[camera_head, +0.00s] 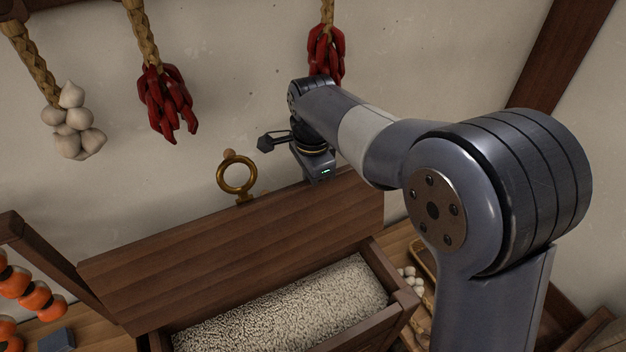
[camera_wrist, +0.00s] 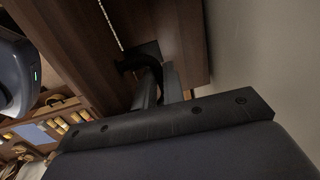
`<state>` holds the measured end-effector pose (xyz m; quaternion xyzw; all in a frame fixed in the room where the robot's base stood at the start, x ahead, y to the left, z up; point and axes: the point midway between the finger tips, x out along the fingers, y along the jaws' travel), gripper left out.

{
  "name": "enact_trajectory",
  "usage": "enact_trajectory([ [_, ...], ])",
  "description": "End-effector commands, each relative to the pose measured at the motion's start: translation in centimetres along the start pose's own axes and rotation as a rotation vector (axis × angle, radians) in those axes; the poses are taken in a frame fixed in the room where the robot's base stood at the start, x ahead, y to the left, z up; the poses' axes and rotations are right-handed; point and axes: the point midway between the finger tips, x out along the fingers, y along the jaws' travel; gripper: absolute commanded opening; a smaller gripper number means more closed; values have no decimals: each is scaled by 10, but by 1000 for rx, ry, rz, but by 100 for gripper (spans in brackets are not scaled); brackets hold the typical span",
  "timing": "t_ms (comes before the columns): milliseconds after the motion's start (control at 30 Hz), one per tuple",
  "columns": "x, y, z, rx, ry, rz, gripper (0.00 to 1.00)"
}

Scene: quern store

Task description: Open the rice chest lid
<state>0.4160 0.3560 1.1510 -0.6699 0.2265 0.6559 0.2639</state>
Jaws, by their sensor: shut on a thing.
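The rice chest (camera_head: 400,300) stands below my arm with its brown plank lid (camera_head: 225,255) raised and tilted up toward the wall. Pale rice (camera_head: 290,305) shows inside the chest. My gripper shows in the wrist view (camera_wrist: 160,85), its two dark fingers close together on a dark curved handle (camera_wrist: 132,64). The handle joins brown wood that looks like the lid (camera_wrist: 75,40). In the head view my wrist is at the lid's upper right edge, and the fingertips and handle are hidden there.
A brass ring (camera_head: 221,178) is by the lid's upper edge; I cannot tell if they touch. Garlic (camera_head: 72,130) and red chilli bunches (camera_head: 167,105) hang on the wall. Orange fruits (camera_head: 35,298) are at left. A tray with white bulbs (camera_head: 412,280) is right of the chest.

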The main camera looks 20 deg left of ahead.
Motion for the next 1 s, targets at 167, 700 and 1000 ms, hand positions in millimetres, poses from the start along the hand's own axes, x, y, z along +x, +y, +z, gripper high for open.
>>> enact_trajectory([
  [167, 5, -2, 3, 2, -7, -4, 0],
  [700, 4, 0, 2, 2, -5, 0, 32],
  [1000, -18, -2, 1, 1, -3, -7, 32],
])
